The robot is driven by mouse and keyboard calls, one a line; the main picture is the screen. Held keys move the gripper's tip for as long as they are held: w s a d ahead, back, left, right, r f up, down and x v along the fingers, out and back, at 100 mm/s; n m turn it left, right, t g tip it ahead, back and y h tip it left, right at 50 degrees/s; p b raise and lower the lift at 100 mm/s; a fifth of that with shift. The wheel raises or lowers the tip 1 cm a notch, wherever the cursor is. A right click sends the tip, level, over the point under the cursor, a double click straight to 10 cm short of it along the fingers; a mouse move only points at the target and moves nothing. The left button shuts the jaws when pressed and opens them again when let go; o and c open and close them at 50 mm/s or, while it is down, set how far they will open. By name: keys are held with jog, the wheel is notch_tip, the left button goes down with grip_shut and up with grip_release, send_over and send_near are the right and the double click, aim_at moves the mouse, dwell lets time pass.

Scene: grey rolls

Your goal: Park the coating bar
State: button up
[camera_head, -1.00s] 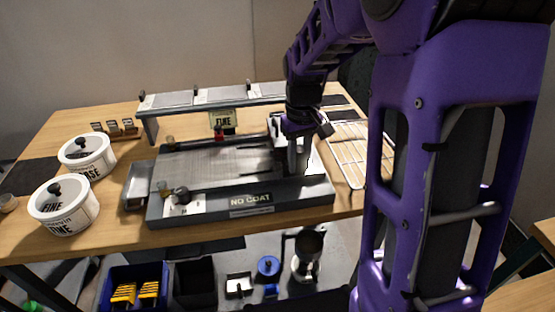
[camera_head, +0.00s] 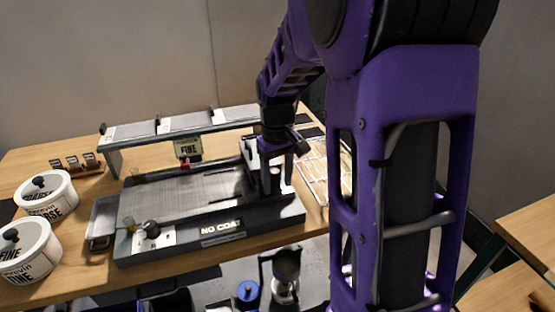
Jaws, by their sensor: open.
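The coating machine stands on the wooden table, with a grey flat bed (camera_head: 190,197) and a dark front marked NO COAT (camera_head: 222,228). My gripper (camera_head: 270,186) points down at the right end of the bed, with its fingers apart. A dark and white block (camera_head: 247,150), perhaps the bar's carriage, shows just left of and behind my gripper. I cannot make out the coating bar for certain; my gripper and wrist cover part of that end. Whether the fingers touch anything there is unclear.
Tubs marked COARSE (camera_head: 50,197) and FINE (camera_head: 22,252) stand at the left. A raised shelf (camera_head: 185,124) with pale panels spans behind the bed, with a FINE sign (camera_head: 188,149) below it. A wire rack (camera_head: 326,172) lies right of the machine. A metal tray (camera_head: 101,222) sits left of it.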

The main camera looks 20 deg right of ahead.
notch_tip(320, 180, up, 17)
jog(key=p, duration=0.3)
dwell(0.4)
